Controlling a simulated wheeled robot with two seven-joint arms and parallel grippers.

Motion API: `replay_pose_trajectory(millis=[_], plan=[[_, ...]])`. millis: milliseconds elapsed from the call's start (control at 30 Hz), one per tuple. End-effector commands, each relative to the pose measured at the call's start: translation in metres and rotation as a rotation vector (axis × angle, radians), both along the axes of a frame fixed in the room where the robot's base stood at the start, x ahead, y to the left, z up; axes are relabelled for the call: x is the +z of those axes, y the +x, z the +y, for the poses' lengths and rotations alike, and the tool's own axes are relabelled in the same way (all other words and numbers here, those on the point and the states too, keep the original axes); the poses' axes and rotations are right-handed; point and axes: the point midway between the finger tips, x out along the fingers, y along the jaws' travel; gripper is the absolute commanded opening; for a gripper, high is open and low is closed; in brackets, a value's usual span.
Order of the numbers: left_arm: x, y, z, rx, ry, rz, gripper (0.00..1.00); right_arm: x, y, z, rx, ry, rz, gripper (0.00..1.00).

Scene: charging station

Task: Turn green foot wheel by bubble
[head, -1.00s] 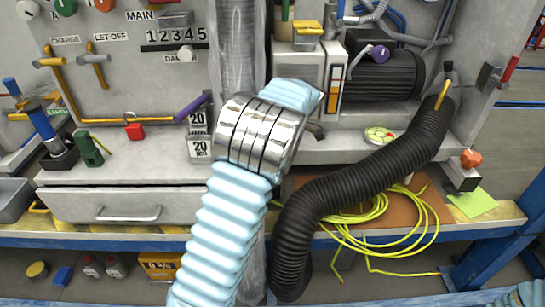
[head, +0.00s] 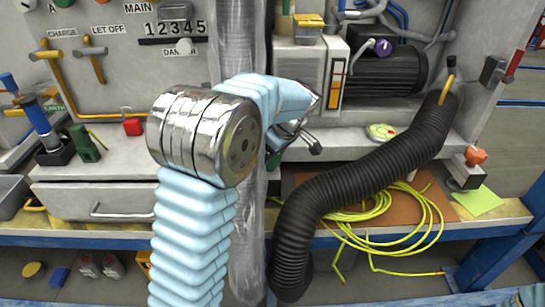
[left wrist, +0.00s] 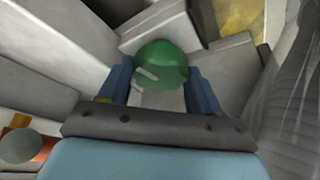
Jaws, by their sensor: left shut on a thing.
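The green foot wheel (left wrist: 162,62) is a round knob with a pale mark on its face in the left wrist view. My left gripper (left wrist: 161,80) is shut on it, with one blue finger at each side of the rim. In the head view a small bit of the green wheel (head: 273,161) shows beside my left gripper (head: 290,143), and my arm hides part of both. The bubble level (head: 381,131) is a round yellow-green disc on the bench to the right; its bubble is too small to read. My right gripper is not in view.
A thick black corrugated hose (head: 350,190) crosses the right of the bench front. A clear plastic-wrapped column (head: 249,225) stands just beside my left arm. An orange knob (head: 476,155) sits at the far right.

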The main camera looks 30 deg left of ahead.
Motion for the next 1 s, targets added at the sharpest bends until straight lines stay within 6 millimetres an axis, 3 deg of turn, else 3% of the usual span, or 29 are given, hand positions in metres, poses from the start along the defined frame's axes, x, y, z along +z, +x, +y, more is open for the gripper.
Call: replay_pose_trajectory(millis=[500, 1000], plan=[[0.0, -0.002, 0.001, -0.385, 0.0, -0.004, 0.33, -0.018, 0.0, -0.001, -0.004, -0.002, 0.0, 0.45], [0.001, -0.003, 0.001, -0.484, 0.0, -0.003, 0.33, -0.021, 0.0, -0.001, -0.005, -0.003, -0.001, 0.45]])
